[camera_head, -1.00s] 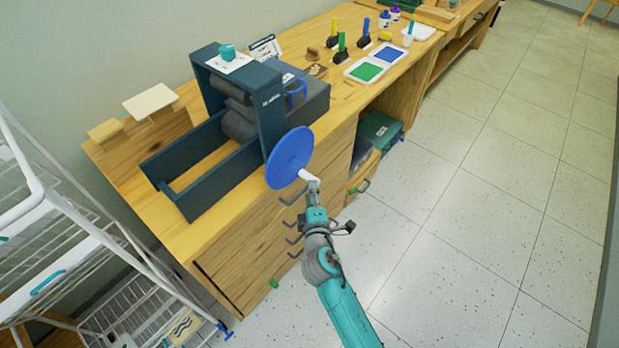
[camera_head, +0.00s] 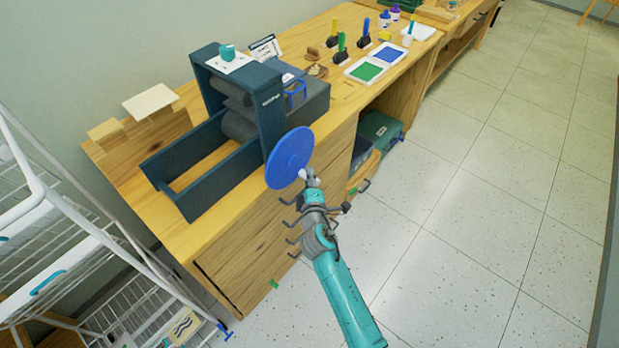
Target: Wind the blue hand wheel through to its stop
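The blue hand wheel (camera_head: 287,160) is a flat disc on the near right side of a dark blue-green press (camera_head: 272,125). The press has grey rollers and stands on the wooden workbench. A small white handle (camera_head: 303,174) sticks out from the lower right of the wheel's face. My gripper (camera_head: 309,181) is at this handle, in front of the wheel. The fingers are small and partly hidden by my wrist, so I cannot tell whether they are closed on the handle.
White wire racks (camera_head: 60,230) stand at the left, close to the bench. Hooks (camera_head: 293,238) stick out from the bench's front near my arm. Green and blue ink pads (camera_head: 377,62) lie further along the benchtop. The tiled floor (camera_head: 470,220) at the right is clear.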

